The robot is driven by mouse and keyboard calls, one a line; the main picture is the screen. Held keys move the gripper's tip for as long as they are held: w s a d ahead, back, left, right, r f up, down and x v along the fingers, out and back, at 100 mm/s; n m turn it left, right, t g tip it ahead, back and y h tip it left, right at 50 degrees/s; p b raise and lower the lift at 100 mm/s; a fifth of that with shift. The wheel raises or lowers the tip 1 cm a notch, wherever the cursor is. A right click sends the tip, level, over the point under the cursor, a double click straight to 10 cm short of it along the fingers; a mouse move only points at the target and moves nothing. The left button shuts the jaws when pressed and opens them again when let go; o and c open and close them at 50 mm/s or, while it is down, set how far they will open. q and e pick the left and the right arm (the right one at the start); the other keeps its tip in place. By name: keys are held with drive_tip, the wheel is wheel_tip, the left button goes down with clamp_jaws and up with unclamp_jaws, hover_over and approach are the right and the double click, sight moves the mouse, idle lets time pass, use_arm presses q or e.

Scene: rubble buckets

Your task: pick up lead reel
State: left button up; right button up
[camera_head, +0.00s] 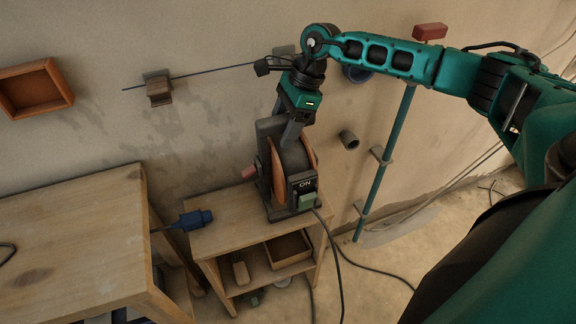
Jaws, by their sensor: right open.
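The lead reel (281,175) stands upright on a small wooden table (220,236). It has orange side discs, a dark frame and a box marked ON with a green part at its front. My right gripper (293,132) comes down from above at the top of the reel. It is open, and its fingertips overlap the reel's upper part in the picture. I cannot tell whether they touch it or stand around the frame. A dark cable runs from the reel down to the floor. My left gripper is not in view.
A blue plug (195,220) is at the small table's left edge. A larger wooden table (80,240) stands at left. The lower shelf holds a wooden tray (288,250) and a block (241,272).

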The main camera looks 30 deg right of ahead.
drive_tip(key=shift+f, duration=0.25)
idle(0.3)
clamp_jaws()
idle(0.7)
idle(0.8)
drive_tip(key=shift+w+r, duration=0.1)
drive_tip(key=shift+r, duration=0.1)
